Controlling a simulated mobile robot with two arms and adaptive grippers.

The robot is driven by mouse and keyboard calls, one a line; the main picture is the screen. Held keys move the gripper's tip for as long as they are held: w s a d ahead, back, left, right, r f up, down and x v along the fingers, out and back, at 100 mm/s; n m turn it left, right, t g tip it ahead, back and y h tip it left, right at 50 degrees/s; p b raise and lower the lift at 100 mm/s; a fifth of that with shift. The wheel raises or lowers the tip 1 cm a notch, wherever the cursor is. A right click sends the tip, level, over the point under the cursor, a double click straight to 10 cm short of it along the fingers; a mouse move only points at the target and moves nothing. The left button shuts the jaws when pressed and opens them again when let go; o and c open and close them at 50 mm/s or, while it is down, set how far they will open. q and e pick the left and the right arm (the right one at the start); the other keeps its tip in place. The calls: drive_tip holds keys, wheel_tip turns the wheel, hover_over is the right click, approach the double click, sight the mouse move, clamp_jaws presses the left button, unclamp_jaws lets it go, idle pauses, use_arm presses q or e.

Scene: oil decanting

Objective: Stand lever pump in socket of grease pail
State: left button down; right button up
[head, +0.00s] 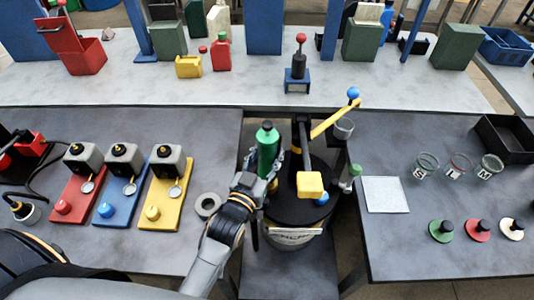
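A green cylinder (267,147) with a dark top stands upright between the fingers of my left gripper (264,168) in the head view. The fingers appear closed around its lower part. It may be the lever pump's body, but I see no clear lever on it. The dark round grease pail (294,238), with a pale label on its front, is just right of and below the gripper. A black post (303,135) with a yellow lever and blue ball rises above the pail. I cannot make out the socket or the cylinder's lower end. My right gripper is out of view.
Red, blue and yellow (158,212) stations stand on the left table beside a grey ring (208,204). The right table holds a pale plate (385,195), small cups, coloured discs (478,231) and a black tray (503,137). A red-knobbed device (298,62) stands on the back table.

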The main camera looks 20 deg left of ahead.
use_arm(q)
drive_tip(key=shift+f+b, duration=0.35)
drive_tip(key=shift+f, duration=0.25)
idle(0.4)
drive_tip(key=c, duration=0.6)
unclamp_jaws()
drive_tip(key=shift+c, duration=0.2)
drive_tip(key=shift+o, duration=0.6)
drive_tip(key=shift+f, duration=0.1)
drive_tip(key=shift+s+f, duration=0.1)
drive_tip(key=s+a, duration=0.1)
drive_tip(key=s, duration=1.1)
drive_tip(key=shift+r, duration=0.2)
